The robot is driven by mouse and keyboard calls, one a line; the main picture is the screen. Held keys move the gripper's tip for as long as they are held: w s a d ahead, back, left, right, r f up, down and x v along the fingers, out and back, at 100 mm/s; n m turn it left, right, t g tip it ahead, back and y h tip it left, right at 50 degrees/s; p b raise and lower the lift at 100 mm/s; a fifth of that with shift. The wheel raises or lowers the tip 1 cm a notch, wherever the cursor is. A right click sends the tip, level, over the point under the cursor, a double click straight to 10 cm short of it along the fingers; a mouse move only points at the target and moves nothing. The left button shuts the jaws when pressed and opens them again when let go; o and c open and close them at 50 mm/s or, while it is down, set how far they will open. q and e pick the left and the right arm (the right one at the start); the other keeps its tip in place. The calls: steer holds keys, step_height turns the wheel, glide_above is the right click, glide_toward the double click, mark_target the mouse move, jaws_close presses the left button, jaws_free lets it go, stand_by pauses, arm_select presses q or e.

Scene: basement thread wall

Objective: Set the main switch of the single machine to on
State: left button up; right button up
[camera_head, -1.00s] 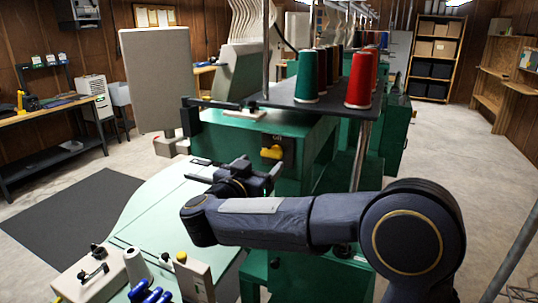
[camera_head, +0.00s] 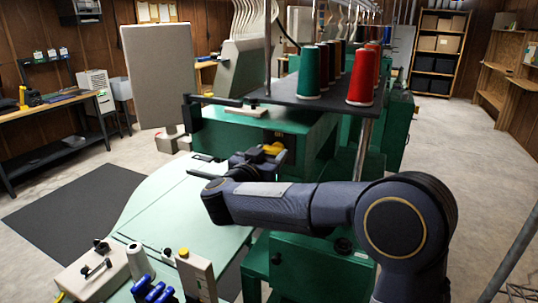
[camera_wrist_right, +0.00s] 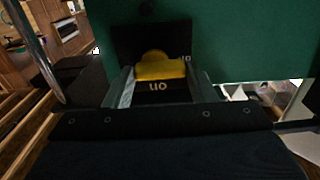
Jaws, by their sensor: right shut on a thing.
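The main switch is a yellow rotary knob (camera_head: 273,148) on a black plate on the green machine (camera_head: 310,135). In the right wrist view the knob (camera_wrist_right: 158,68) sits between the two fingers of my right gripper (camera_wrist_right: 160,82), which is shut on it. Upside-down lettering that reads "on" shows on the plate below the knob, and another label shows to its right, partly hidden. I cannot tell which mark the knob points to. My right gripper (camera_head: 268,157) reaches the machine's front in the head view. My left gripper is not in view.
A pale green table (camera_head: 165,215) lies in front of the machine, with a white spool (camera_head: 137,262) and blue-handled tools (camera_head: 152,290) at its near end. Red and green thread cones stand on a dark shelf (camera_head: 318,105) above the switch. Open floor lies at the right.

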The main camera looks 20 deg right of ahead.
steer(key=shift+m, duration=0.3)
steer(key=m+b, duration=0.2)
steer(key=m, duration=0.1)
steer(key=shift+m, duration=0.3)
steer(key=m+b, duration=0.2)
steer(key=m, duration=0.2)
steer(key=shift+s+d+m+b, duration=0.1)
steer(key=shift+m+b, duration=0.2)
steer(key=shift+b, duration=0.1)
steer(key=m+b, duration=0.4)
steer(key=m, duration=0.2)
steer(key=shift+s+d, duration=0.1)
steer(key=shift+r+m+b, duration=0.15)
steer(key=shift+m+b, duration=1.1)
steer(key=shift+m, duration=0.25)
steer(key=o, duration=1)
